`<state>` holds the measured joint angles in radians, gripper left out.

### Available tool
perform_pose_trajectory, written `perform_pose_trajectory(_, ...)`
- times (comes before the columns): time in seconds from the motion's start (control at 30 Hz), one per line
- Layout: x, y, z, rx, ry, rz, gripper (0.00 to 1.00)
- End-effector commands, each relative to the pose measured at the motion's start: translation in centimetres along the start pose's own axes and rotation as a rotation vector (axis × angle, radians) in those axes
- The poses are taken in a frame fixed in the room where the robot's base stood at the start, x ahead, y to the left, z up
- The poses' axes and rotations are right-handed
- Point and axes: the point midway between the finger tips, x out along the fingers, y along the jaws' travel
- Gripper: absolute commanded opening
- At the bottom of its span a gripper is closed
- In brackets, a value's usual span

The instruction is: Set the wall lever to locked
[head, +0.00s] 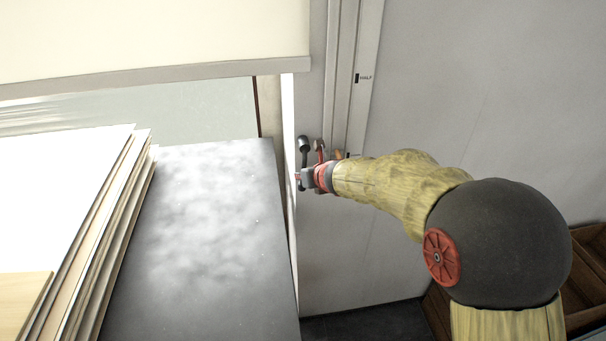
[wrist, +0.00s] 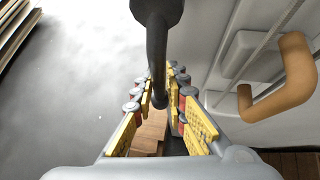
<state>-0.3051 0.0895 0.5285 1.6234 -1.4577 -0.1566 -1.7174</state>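A dark lever with a round black knob (head: 304,143) stands out by the wall, just beyond my gripper (head: 301,180) in the head view. In the wrist view the lever's shaft (wrist: 157,50) comes down from the top between the two fingers of my gripper (wrist: 166,95). The fingers, with yellow pads, are apart on either side of the shaft. The lever's pivot and any lock marking are not visible.
A tan hooked handle (wrist: 290,80) sticks out right of my gripper. A dark tabletop (head: 205,240) with stacked boards (head: 130,200) lies left. Wooden crates (head: 590,255) stand at lower right.

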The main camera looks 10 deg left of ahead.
Motion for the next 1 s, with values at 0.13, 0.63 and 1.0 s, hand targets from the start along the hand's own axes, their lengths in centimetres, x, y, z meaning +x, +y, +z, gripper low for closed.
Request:
perform_pose_trajectory(0.13,-0.1,0.0,0.2,-0.001,-0.003,0.001,0.24)
perform_pose_trajectory(0.63,-0.9,0.1,0.5,-0.002,-0.008,0.001,0.30)
perform_pose_trajectory(1.0,-7.7,0.0,0.4,-0.002,-0.007,0.000,0.30)
